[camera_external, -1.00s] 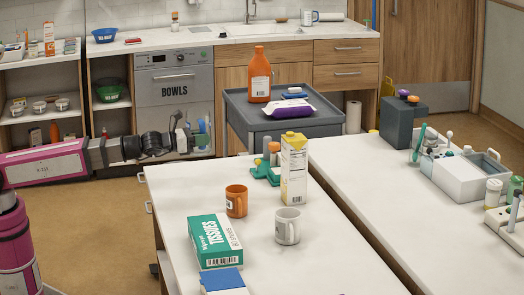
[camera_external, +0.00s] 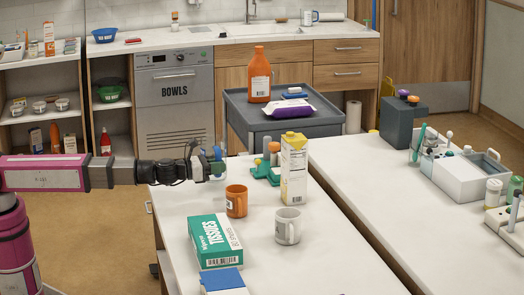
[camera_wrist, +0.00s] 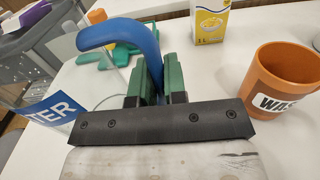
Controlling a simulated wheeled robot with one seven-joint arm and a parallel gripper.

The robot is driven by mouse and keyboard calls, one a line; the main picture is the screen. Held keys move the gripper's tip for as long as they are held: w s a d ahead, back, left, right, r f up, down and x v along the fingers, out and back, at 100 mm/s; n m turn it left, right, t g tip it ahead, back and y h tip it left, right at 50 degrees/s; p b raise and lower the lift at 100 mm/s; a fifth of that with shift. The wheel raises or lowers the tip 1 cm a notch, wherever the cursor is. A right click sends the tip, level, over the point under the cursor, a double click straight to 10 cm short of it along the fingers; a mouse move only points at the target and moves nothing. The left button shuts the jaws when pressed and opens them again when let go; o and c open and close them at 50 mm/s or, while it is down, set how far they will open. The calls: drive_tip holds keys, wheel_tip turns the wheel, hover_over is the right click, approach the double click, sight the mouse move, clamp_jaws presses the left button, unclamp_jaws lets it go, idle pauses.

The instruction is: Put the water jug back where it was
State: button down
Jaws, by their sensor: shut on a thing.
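The water jug is clear with a blue handle (camera_wrist: 122,32) and a blue label (camera_wrist: 52,106) reading "TER" in the wrist view. In the external view the jug (camera_external: 218,168) is small and partly hidden by my gripper (camera_external: 203,164). My gripper (camera_wrist: 155,80) is shut on the handle, with one green finger on each side of it. The jug is over or at the far left corner of the white table (camera_external: 185,205); I cannot tell whether it touches the top.
An orange mug (camera_external: 236,201) stands close by on the right, with a milk carton (camera_external: 294,170) and green holder (camera_external: 263,171) beyond. A tissue box (camera_external: 215,241) and white mug (camera_external: 288,226) stand nearer. A grey cart (camera_external: 300,128) stands behind.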

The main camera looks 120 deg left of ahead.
drive_tip(key=shift+f, duration=1.25)
drive_tip(key=shift+f, duration=0.1)
drive_tip(key=c, duration=1.2)
unclamp_jaws()
drive_tip(key=shift+o, duration=0.2)
drive_tip(key=v, duration=1.2)
